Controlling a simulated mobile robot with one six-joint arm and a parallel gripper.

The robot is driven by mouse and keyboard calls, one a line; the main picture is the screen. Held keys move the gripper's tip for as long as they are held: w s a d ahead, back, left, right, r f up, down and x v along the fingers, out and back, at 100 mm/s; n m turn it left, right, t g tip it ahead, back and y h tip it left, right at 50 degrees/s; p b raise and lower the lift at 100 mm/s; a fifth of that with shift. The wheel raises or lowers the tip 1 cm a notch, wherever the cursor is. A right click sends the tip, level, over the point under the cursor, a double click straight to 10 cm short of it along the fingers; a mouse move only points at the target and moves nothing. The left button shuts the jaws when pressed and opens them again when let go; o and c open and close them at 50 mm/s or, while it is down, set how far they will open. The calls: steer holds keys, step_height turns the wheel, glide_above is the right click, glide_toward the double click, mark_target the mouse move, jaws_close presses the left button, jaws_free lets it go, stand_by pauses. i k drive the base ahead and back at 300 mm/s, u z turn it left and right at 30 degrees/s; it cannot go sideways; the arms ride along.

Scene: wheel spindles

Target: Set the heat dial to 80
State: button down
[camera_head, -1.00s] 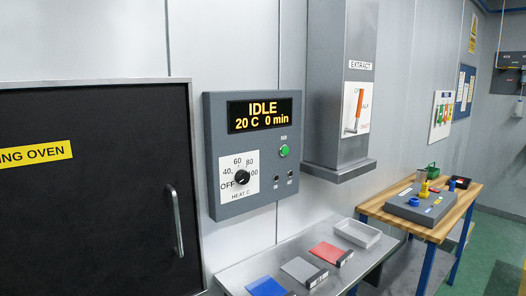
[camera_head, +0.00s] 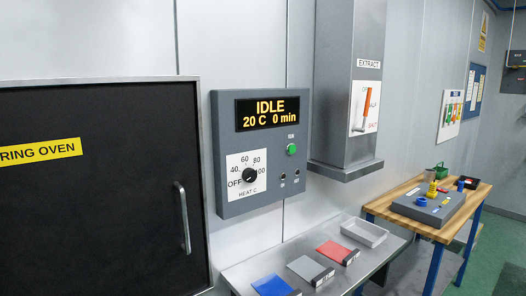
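The heat dial (camera_head: 249,175) is a black round knob on a white plate, low on the left of the grey control panel (camera_head: 228,111). Marks OFF, 40, 60, 80 and 100 run around it, with HEAT C below. Its pointer is too small to read surely; it seems to face OFF. The display (camera_head: 267,113) above reads IDLE, 20 C, 0 min. A green RUN button (camera_head: 291,149) and two small switches sit to the dial's right. My gripper is not in view.
The black oven door (camera_head: 90,200) with a vertical handle (camera_head: 183,218) is at left. An extract duct (camera_head: 345,90) with an orange lever (camera_head: 367,102) stands right of the panel. A metal bench (camera_head: 240,275) below holds coloured pads and a grey tray (camera_head: 364,232). A wooden table (camera_head: 408,222) is at right.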

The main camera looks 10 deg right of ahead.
mark_target(249, 175)
steer(key=u, duration=0.45)
steer(key=k, duration=1.35)
steer(key=u, duration=0.9)
steer(key=i, duration=1.45)
steer(key=z, duration=0.3)
